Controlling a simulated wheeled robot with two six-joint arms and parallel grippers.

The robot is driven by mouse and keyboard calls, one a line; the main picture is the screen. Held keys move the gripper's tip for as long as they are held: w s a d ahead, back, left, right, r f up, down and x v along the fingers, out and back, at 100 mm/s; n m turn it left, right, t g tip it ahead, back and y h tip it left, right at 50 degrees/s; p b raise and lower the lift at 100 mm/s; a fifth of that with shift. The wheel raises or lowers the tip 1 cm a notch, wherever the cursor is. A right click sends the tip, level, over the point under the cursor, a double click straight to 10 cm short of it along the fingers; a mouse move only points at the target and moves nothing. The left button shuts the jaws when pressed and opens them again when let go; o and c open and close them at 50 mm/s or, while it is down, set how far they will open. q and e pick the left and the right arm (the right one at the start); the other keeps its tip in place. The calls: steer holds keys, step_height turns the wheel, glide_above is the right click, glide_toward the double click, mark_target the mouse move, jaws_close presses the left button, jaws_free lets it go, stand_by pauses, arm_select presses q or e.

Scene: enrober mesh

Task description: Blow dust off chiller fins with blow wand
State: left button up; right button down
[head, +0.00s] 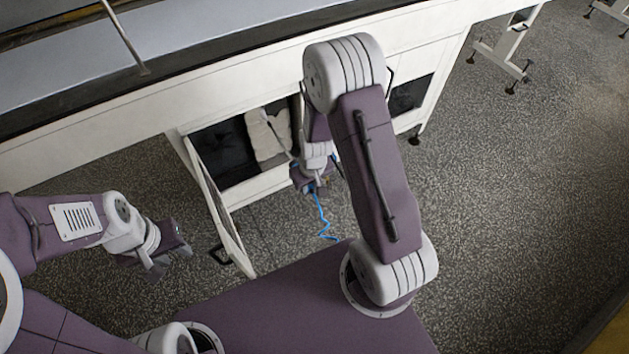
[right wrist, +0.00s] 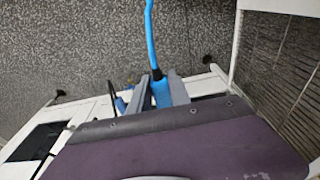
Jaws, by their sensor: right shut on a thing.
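My right gripper (head: 316,188) is at the open cabinet bay under the machine. In the right wrist view (right wrist: 162,90), it is shut on the blue handle of the blow wand (right wrist: 160,94). A blue hose trails from the wand; it also shows in the head view (head: 322,215). A thin dark tube slants from the gripper towards a pale, whitish block (head: 268,138) in the bay. I cannot make out separate fins or dust there. My left gripper (head: 160,264) is open and empty, left of the bay above the floor.
A white hinged door (head: 214,205) stands open at the bay's left; a slatted panel (right wrist: 285,72) shows in the right wrist view. The long machine (head: 220,65) runs above the bay. A darker opening (head: 410,95) lies right of it.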

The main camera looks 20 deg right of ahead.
steer(key=a+p, duration=0.3)
steer(key=shift+s+a, duration=0.15)
steer(key=shift+a, duration=0.25)
stand_by(0.6)
steer(key=s+f+b, duration=0.6)
steer(key=f+b, duration=0.1)
steer(key=b, duration=0.9)
steer(key=w+p, duration=0.2)
steer(key=w, duration=0.3)
steer(key=shift+w+p, duration=0.4)
